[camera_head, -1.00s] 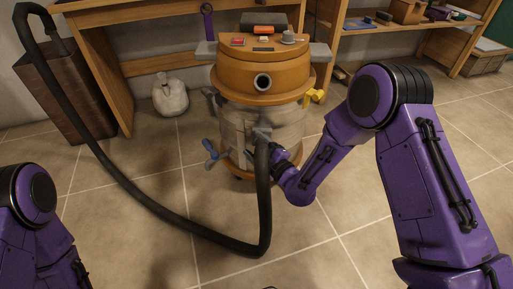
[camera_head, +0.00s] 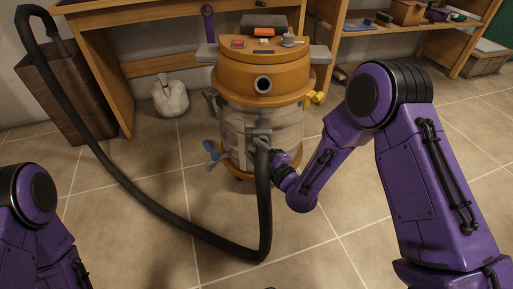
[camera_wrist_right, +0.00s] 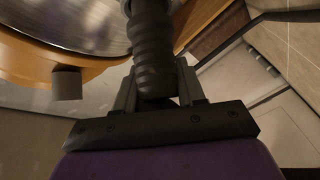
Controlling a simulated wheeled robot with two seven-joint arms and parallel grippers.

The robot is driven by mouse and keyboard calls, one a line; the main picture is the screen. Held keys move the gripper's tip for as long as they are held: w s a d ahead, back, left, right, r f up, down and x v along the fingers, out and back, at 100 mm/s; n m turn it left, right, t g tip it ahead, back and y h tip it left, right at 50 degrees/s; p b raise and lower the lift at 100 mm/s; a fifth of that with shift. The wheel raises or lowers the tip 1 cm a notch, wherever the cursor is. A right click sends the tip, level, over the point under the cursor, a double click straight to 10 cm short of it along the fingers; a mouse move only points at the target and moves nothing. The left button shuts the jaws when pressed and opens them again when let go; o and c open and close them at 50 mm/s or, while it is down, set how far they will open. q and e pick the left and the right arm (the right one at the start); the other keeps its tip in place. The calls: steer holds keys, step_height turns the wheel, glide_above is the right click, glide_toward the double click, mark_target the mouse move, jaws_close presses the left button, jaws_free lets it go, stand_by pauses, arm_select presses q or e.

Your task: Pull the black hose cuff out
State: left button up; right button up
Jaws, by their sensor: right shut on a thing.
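The black hose cuff (camera_head: 262,153) is at the upper end of the black hose, at the front of the orange-topped vacuum (camera_head: 262,70). It meets the grey inlet area (camera_head: 262,137) on the pale drum; whether it is still seated there I cannot tell. My right gripper (camera_head: 272,157) reaches it from the right. In the right wrist view the ribbed black cuff (camera_wrist_right: 153,50) runs between the two fingers of my right gripper (camera_wrist_right: 158,85), which are shut on it. Only part of my left arm shows at the lower left; its gripper is out of view.
The black hose (camera_head: 160,208) loops across the tiled floor and up to a brown bin (camera_head: 65,92) at the left. Floor in front is mostly clear.

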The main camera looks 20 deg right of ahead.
steer(key=shift+s+a+r+p, duration=0.15)
steer(key=shift+s+a+r, duration=0.15)
steer(key=shift+s, duration=0.45)
steer(key=shift+s+a+r+p, duration=0.2)
steer(key=shift+s+r, duration=0.25)
steer(key=shift+s, duration=0.25)
steer(key=shift+s+a+r+p, duration=0.15)
steer(key=shift+s+a+r, duration=0.15)
steer(key=shift+s, duration=0.45)
steer(key=shift+r+p, duration=2)
steer(key=shift+r, duration=0.55)
